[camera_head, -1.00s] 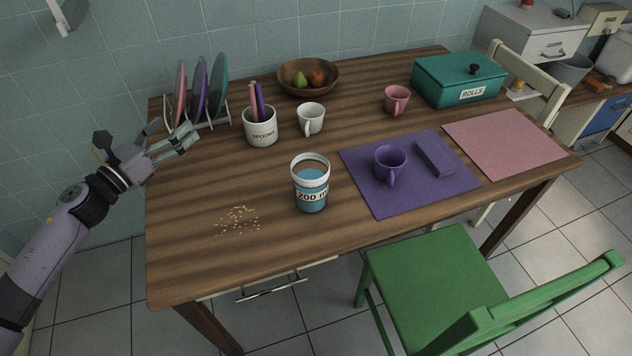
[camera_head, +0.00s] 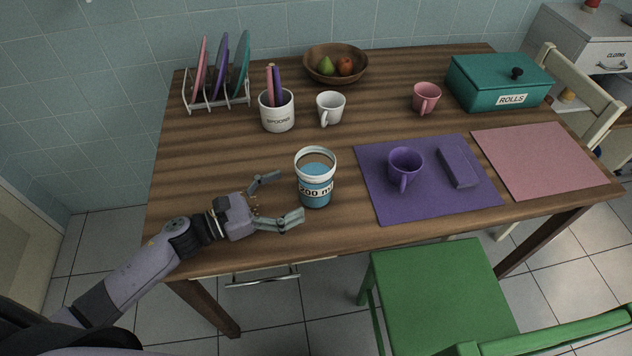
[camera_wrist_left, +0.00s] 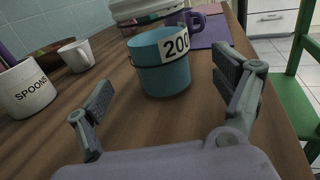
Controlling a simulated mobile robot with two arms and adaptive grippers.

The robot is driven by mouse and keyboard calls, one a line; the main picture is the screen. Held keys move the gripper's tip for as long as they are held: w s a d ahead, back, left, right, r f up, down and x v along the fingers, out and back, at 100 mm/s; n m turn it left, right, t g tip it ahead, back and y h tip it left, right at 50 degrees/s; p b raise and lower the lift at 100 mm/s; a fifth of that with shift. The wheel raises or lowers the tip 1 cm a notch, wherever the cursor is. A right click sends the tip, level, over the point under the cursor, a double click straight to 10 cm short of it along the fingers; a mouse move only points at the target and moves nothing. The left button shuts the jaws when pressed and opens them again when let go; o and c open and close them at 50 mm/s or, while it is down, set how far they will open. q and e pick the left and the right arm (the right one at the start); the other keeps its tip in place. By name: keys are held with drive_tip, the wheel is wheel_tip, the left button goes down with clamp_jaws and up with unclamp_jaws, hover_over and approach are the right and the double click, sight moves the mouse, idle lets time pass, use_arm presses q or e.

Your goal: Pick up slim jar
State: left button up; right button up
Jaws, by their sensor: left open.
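The slim jar (camera_head: 316,190) stands upright near the front of the wooden table. It has a white rim, a clear upper part, blue contents and a white label reading "200 m…". It also shows in the left wrist view (camera_wrist_left: 165,75), straight ahead between the fingers. My left gripper (camera_head: 290,195) is open and empty, low over the table just left of the jar, with its fingers pointing at it. In the left wrist view the open gripper (camera_wrist_left: 162,78) has a finger to each side, and I cannot tell whether either touches. My right gripper is not in view.
Behind stand the spoons crock (camera_head: 277,112), a white mug (camera_head: 330,108) and a plate rack (camera_head: 218,102). To the right, a purple mug (camera_head: 404,168) stands on a purple mat (camera_head: 375,203). A green chair (camera_head: 435,285) is in front.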

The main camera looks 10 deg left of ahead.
sight(299, 189)
use_arm(q)
drive_tip(key=shift+w+d+r+p, duration=0.15)
drive_tip(key=shift+w+d+p, duration=0.2)
drive_tip(key=shift+w+d, duration=0.2)
drive_tip(key=shift+x, duration=0.9)
drive_tip(key=p+x, duration=0.1)
drive_tip(key=x, duration=0.2)
drive_tip(key=shift+w+d, duration=0.15)
drive_tip(key=shift+d, duration=0.1)
drive_tip(key=shift+w+d+f, duration=0.2)
drive_tip(key=shift+w+d, duration=0.05)
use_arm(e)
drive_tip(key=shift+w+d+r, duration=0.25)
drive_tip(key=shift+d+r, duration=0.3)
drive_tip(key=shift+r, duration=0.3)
use_arm(q)
drive_tip(key=shift+r, duration=0.1)
drive_tip(key=c, duration=1.7)
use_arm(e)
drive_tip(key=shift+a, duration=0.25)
use_arm(q)
drive_tip(key=shift+r, duration=0.2)
